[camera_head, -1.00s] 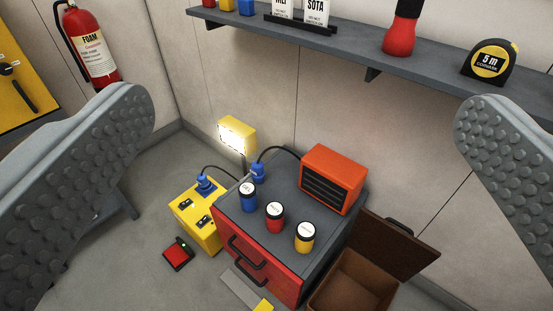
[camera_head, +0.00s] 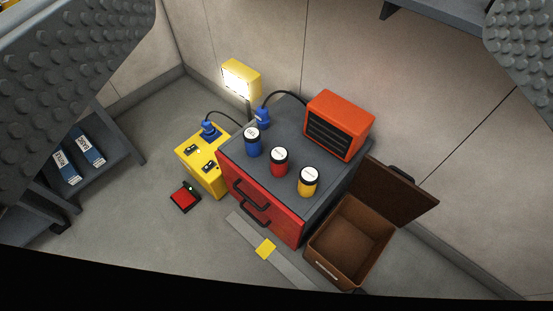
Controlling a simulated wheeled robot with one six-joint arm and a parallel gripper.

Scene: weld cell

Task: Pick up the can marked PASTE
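Three cans with dark rims and white lids stand upright on the grey top of the red drawer cabinet (camera_head: 262,201): a blue can (camera_head: 253,144), a red can (camera_head: 279,163) and a yellow can (camera_head: 308,183). Each lid carries small dark print, too small to read, so I cannot tell which is marked PASTE. My gripper (camera_head: 322,60) is open and empty; its two grey studded fingers show large at the upper left and upper right. The cans lie well beyond and below the fingers, untouched.
An orange heater-like box (camera_head: 345,120) stands behind the cans. A lit yellow lamp (camera_head: 241,80) and blue plug (camera_head: 262,117) are at the back left. A yellow power box (camera_head: 203,163) stands left. An open brown box (camera_head: 352,238) stands right. A grey shelf (camera_head: 450,18) hangs above.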

